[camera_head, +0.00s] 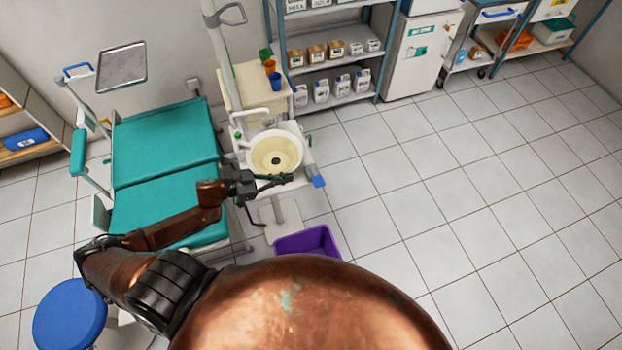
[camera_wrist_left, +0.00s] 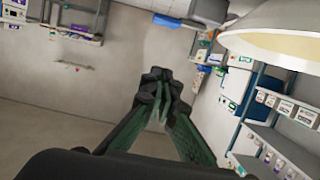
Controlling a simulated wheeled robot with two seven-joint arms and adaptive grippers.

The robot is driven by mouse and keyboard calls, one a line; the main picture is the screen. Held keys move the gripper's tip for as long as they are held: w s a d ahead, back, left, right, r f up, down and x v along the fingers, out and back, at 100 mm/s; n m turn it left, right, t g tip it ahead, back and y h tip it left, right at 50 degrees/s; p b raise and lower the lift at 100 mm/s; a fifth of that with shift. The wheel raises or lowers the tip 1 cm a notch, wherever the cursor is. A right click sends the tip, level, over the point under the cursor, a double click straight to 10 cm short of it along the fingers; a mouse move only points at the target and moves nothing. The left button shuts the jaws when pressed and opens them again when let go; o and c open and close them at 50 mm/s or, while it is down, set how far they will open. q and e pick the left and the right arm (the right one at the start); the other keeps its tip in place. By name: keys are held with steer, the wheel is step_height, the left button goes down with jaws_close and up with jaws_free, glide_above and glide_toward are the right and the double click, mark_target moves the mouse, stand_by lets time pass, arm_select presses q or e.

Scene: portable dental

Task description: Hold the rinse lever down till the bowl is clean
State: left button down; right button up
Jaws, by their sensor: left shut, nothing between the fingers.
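The bowl (camera_head: 290,139) is a white round basin on the dental unit, with a yellowish inside and a dark drain in the middle. Its pale rim also shows at the top right of the left wrist view (camera_wrist_left: 285,42). My left gripper (camera_head: 289,177) is at the bowl's near side, in front of and below the rim. Its dark green fingers are together and empty, and they show in the left wrist view (camera_wrist_left: 160,112). A blue-tipped piece (camera_head: 318,181) sticks out right of the fingers; I cannot tell whether it is the rinse lever. My right gripper is out of view.
A teal dental chair (camera_head: 165,140) stands left of the unit, under my left forearm. A purple bin (camera_head: 308,240) is on the floor below the bowl. Coloured cups (camera_head: 270,67) stand behind the bowl. The tiled floor at right is clear.

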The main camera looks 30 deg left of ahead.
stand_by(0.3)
arm_select(q)
glide_above(312, 179)
steer(key=f, duration=0.1)
steer(key=s+d+f, duration=0.1)
steer(key=shift+f+b, duration=0.3)
steer(key=shift+b, duration=0.05)
steer(key=f, duration=0.2)
steer(key=shift+s+a+f+b, duration=0.1)
steer(key=shift+a+f+b, duration=0.1)
steer(key=shift+f+b, duration=0.1)
steer(key=shift+f, duration=0.55)
